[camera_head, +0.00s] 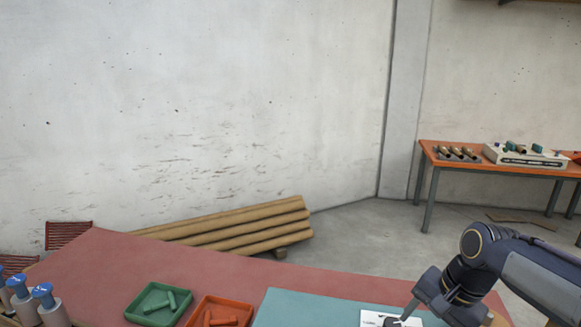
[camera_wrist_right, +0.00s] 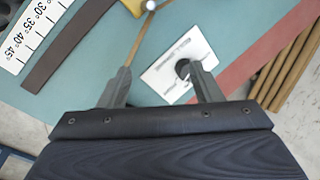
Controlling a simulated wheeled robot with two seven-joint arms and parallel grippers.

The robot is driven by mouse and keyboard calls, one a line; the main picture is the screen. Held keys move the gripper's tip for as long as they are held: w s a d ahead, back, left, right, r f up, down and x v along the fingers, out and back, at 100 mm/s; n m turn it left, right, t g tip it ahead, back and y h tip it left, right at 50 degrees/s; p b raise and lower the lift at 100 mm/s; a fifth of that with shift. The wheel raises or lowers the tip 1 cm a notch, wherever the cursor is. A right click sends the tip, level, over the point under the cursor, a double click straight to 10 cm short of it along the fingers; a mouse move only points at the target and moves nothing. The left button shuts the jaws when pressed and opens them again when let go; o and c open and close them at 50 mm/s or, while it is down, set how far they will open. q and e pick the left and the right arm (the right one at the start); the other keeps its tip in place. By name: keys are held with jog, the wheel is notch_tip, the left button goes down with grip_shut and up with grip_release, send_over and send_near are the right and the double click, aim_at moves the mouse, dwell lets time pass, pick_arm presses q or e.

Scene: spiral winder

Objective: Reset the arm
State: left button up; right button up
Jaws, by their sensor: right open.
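My right arm (camera_head: 470,255) comes in from the right in the head view and reaches over the teal mat (camera_head: 300,307) on the table. My right gripper (camera_wrist_right: 160,85) is open in the right wrist view, with its two fingers apart. A white card (camera_wrist_right: 180,68) with a dark round piece (camera_wrist_right: 183,69) on it lies on the mat below the fingers. The dark piece is beside the right finger in that picture; I cannot tell whether they touch. The card also shows in the head view (camera_head: 372,318). My left gripper is out of view.
A green tray (camera_head: 133,314) and an orange tray (camera_head: 246,307) with small cylinders stand on the red table (camera_head: 95,262). Pump bottles (camera_head: 54,310) stand front left. An angle scale (camera_wrist_right: 36,32), a dark strip (camera_wrist_right: 60,55) and a thin wooden rod (camera_wrist_right: 143,38) lie on the mat.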

jog(key=s+a+f+n+t, duration=0.1)
jog(key=s+n, duration=0.1)
jog(key=s, duration=0.4)
jog(key=s+a+f+n+t, duration=0.1)
jog(key=s+a+n, duration=0.1)
jog(key=s, duration=0.3)
jog(key=s+a+f+n+t+y, duration=0.1)
jog(key=s+a+f+n, duration=0.1)
jog(key=s+n, duration=0.2)
jog(key=s, duration=0.2)
jog(key=shift+s+t, duration=0.3)
jog(key=shift+t, duration=0.1)
jog(key=shift+a, duration=0.1)
